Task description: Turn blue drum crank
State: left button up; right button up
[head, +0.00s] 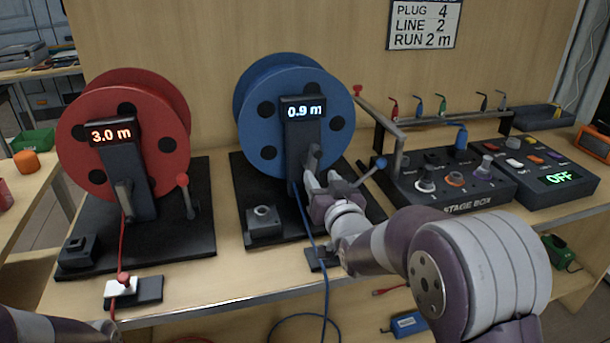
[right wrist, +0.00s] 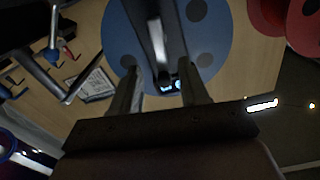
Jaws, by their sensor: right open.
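The blue drum (head: 254,108) stands upright on a black base, with a dark upright post in front whose display reads 0.9 m. Its grey crank handle (head: 312,158) is low on the post. My right gripper (head: 318,181) is at the crank, just below and in front of it. In the right wrist view the fingers (right wrist: 162,88) are open, and the pale crank handle (right wrist: 157,42) appears between and beyond their tips. I cannot tell whether they touch it. A lever with a blue knob (head: 380,162) is right of my gripper. My left gripper is not in view.
The red drum (head: 160,115), reading 3.0 m, stands to the left with its own crank and red-knobbed lever. The stage box (head: 460,205) and a box showing OFF (head: 555,190) are to the right. A blue cable (head: 306,220) runs down past the table edge.

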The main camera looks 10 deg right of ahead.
aim_at(313, 166)
jog(key=w, duration=0.8)
jog(key=shift+a, duration=0.15)
jog(key=shift+c, duration=0.3)
grip_shut()
